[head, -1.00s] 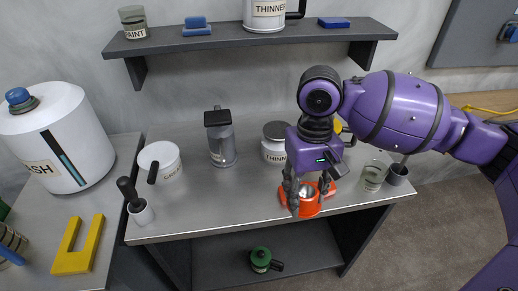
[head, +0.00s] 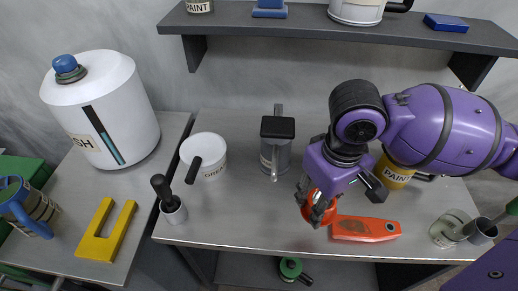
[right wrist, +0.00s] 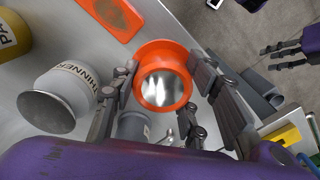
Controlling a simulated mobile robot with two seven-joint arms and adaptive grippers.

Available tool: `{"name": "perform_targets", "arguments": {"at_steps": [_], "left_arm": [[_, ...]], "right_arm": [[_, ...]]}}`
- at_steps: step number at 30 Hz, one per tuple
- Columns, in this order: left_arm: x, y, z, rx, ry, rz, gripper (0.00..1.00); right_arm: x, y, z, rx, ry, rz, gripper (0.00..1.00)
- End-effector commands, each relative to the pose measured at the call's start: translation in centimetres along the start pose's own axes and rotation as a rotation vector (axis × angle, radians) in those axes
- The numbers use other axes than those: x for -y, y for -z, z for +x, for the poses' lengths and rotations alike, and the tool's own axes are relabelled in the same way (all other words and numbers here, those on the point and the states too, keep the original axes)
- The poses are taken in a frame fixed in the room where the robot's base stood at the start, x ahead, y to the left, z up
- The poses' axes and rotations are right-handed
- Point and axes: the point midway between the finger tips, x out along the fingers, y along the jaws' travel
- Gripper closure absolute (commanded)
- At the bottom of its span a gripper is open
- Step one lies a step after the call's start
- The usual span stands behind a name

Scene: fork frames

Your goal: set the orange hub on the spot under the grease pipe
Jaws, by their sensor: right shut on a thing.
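The orange hub (head: 308,208) is a short ring with a shiny metal centre; it also shows in the right wrist view (right wrist: 163,48). My right gripper (head: 313,203) is shut on it, with a finger on either side of the hub in the right wrist view (right wrist: 163,62). The white grease container (head: 205,150), with a dark pipe (head: 194,170) on its front, stands to the left on the same table. The hub is well apart from it. Dark fingers of my left gripper (right wrist: 288,56) show at the right wrist view's right edge.
A grey lidded canister (head: 275,155) stands between the grease container and my right arm. A flat orange plate (head: 366,229) lies right of the hub. A black-handled tool in a cup (head: 173,210) stands front left. The table (head: 240,215) is clear between cup and hub.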

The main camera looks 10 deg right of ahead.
Motion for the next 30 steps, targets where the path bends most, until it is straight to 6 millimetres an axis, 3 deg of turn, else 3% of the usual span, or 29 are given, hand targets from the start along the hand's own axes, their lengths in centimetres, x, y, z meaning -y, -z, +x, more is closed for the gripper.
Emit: {"name": "perform_targets", "arguments": {"at_steps": [5,12,22,27,30], "left_arm": [[0.5,-1.5,0.3,0.019,0.008,0.005,0.60],[0.8,-0.8,0.9,-0.006,0.014,0.006,0.60],[0.5,-0.8,1.2,-0.009,0.014,-0.004,0.60],[0.5,-1.5,1.3,0.001,0.014,-0.003,0.60],[0.5,-1.6,1.3,0.003,0.015,-0.002,0.60]], "right_arm": [[-3.1,3.3,2.5,0.007,0.001,0.008,0.88],[-5.8,6.1,6.5,0.007,0.002,0.004,0.88],[-7.0,7.5,8.5,0.004,0.002,0.002,0.88],[-7.1,7.5,11.1,0.006,0.002,0.001,0.88],[-7.1,7.5,11.7,0.004,0.000,0.000,0.88]]}}
